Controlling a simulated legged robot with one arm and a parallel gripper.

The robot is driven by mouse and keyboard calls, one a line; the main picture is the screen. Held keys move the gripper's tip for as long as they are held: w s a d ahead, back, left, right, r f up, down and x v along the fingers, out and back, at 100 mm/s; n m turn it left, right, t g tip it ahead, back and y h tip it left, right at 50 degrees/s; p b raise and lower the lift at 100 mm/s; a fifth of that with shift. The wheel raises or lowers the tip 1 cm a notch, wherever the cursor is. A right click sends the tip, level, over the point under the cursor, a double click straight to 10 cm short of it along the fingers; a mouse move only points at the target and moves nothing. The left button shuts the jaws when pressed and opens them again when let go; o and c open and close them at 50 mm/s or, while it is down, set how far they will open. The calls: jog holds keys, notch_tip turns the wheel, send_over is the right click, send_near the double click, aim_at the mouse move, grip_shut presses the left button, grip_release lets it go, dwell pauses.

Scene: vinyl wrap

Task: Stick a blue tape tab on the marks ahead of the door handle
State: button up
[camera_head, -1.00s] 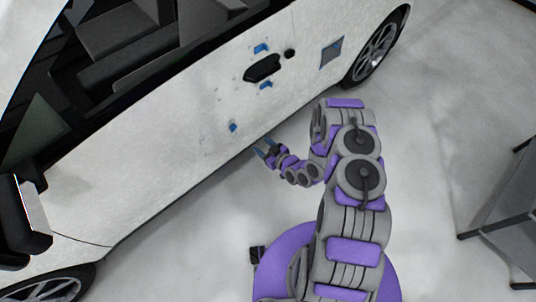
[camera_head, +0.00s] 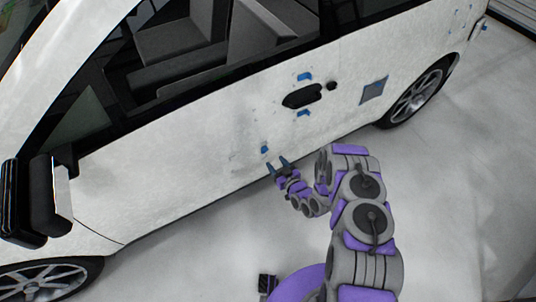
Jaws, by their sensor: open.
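The white car door (camera_head: 170,140) carries a black door handle (camera_head: 302,96). One blue tape tab (camera_head: 304,76) is above the handle and another blue tab (camera_head: 303,113) is below it. A third small blue tab (camera_head: 264,149) shows on the lower door, left of and below the handle. Faint specks (camera_head: 238,135) lie on the door left of the handle; I cannot tell whether they are the marks. My gripper (camera_head: 277,165) is open, its two dark fingers pointing at the door, just below and right of the third tab. I see nothing between the fingers; contact with the door is unclear.
A square grey-blue patch (camera_head: 374,90) is on the body right of the handle, near the rear wheel (camera_head: 416,96). A dark side mirror (camera_head: 45,200) juts out at the left, above the front wheel (camera_head: 45,280). The pale floor right of my arm is clear.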

jog(key=b+x, duration=0.1)
jog(key=x, duration=0.7)
grip_shut()
dwell(0.7)
jog(key=shift+s+d+r, duration=0.1)
jog(key=shift+s+d, duration=0.3)
jog(key=shift+s, duration=0.2)
dwell(0.7)
send_near(264, 148)
jog(key=shift+s+d+f+p, duration=0.15)
jog(key=shift+d+f, duration=0.05)
jog(key=shift+f, duration=0.25)
jog(key=shift+s+d+f+p, duration=0.15)
jog(key=shift+d+f, duration=0.05)
jog(key=shift+f, duration=0.25)
dwell(0.4)
